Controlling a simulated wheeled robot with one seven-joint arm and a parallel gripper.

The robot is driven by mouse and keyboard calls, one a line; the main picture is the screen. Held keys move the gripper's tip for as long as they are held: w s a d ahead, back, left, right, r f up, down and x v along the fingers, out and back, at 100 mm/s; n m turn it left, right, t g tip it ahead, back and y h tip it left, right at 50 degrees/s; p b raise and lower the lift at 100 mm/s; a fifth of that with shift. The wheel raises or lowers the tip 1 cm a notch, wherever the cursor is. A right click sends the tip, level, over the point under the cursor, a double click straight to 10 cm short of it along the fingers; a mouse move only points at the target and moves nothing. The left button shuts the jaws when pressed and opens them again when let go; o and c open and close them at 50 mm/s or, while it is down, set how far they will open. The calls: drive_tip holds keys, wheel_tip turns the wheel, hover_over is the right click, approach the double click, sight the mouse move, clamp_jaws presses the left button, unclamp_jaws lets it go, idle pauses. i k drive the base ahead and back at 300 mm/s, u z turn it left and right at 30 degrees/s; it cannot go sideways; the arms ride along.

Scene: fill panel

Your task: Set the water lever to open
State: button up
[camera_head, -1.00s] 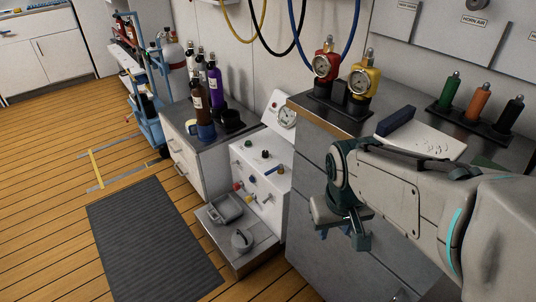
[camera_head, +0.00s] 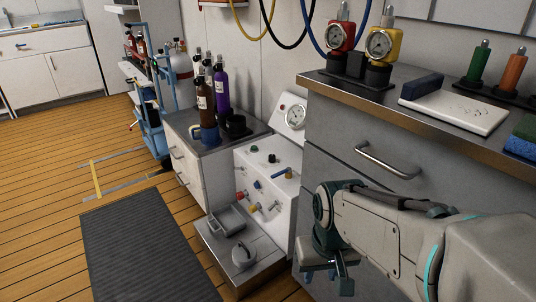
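The white fill panel (camera_head: 268,184) stands between a low grey cabinet and the taller drawer cabinet. A round gauge (camera_head: 295,116) is on its upright back. A lever with a blue-and-brass handle (camera_head: 283,173) lies on its sloped top, and a small blue knob (camera_head: 257,184) sits lower left of it. Red, yellow and pale fittings (camera_head: 254,207) stick out of its front. No label is readable, so I cannot tell which is the water lever or its setting. My gripper (camera_head: 326,279) hangs at lower right, apart from the panel; its fingertips are small and partly hidden.
The drawer cabinet (camera_head: 345,150) with a bar handle stands close behind my arm. A metal step (camera_head: 230,265) with a tray and a round weight-like object lies before the panel. Bottles stand on the low cabinet (camera_head: 190,160). The dark mat (camera_head: 145,250) and wood floor at left are clear.

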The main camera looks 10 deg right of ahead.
sight(288, 169)
drive_tip(key=k, duration=0.6)
drive_tip(key=u, duration=0.7)
drive_tip(key=i, duration=1.55)
drive_tip(key=z, duration=0.8)
